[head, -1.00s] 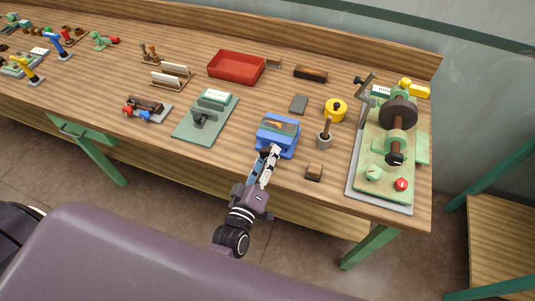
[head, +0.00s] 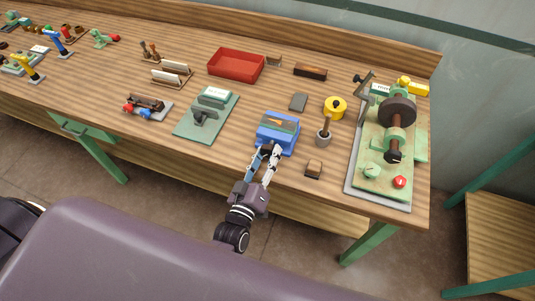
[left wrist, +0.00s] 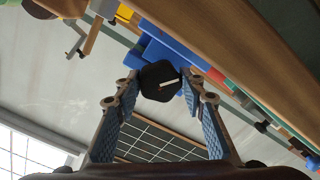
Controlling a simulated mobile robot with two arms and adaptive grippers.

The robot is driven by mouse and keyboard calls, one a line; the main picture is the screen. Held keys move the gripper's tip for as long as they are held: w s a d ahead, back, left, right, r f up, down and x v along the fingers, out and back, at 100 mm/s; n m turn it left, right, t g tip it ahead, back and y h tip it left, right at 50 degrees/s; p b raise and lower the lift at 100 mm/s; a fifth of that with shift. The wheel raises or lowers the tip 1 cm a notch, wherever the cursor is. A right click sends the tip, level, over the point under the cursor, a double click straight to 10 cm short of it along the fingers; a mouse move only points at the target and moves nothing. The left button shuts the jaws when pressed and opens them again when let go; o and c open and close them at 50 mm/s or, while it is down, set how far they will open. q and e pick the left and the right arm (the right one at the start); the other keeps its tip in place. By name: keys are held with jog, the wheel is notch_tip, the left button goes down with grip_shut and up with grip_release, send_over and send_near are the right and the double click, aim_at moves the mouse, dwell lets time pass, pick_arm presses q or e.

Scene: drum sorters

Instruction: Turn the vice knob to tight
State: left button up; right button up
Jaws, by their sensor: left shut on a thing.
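The blue vice (head: 279,132) stands near the front edge of the workbench, right of the middle in the head view. Its blue body also shows behind the knob in the left wrist view (left wrist: 163,45). The knob (left wrist: 160,82) is black with a white pointer line and sits on the side of the vice facing me. My left gripper (head: 268,152) reaches it from the front. In the left wrist view, its two fingertips (left wrist: 160,90) are on either side of the knob, shut on it. The knob is hidden by the fingers in the head view. My right gripper is not in view.
A large green machine (head: 392,150) fills the bench's right end. A red tray (head: 236,65) lies behind.

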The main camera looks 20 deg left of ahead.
pick_arm(q)
jog(key=o, duration=0.8)
jog(key=shift+s+f, duration=0.2)
jog(key=shift+f, duration=0.15)
jog(key=o, duration=0.4)
jog(key=shift+a+r, duration=0.1)
jog(key=shift+r, duration=0.2)
jog(key=shift+c, duration=0.2)
jog(key=s, duration=1.2)
jog(key=shift+a, duration=0.2)
